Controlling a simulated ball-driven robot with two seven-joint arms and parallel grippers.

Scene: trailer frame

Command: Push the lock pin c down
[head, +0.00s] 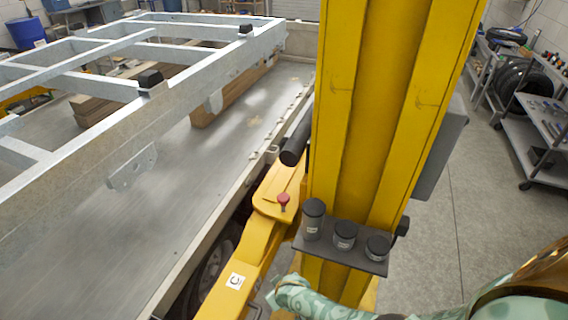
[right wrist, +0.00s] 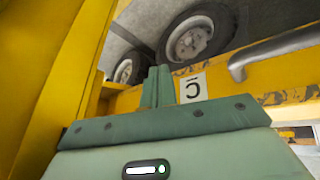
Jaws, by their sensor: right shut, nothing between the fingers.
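Lock pin c (head: 284,199) has a red knob and a thin stem. It stands upright on the yellow lift arm (head: 262,232), beside the yellow column. A white label with the letter C (head: 235,281) is on the same arm, and it shows upside down in the right wrist view (right wrist: 193,88). My right gripper (head: 276,286) is low in front of the column, below and apart from the pin. In the right wrist view its two green fingers (right wrist: 157,72) are together and empty. The pin does not show in that view. My left gripper is not in view.
The yellow column (head: 375,110) rises just right of the pin. A small shelf (head: 340,254) with dark cylinders juts from it close above my right gripper. The trailer bed (head: 190,190) with its metal frame is to the left. Wheels (right wrist: 188,40) show beneath.

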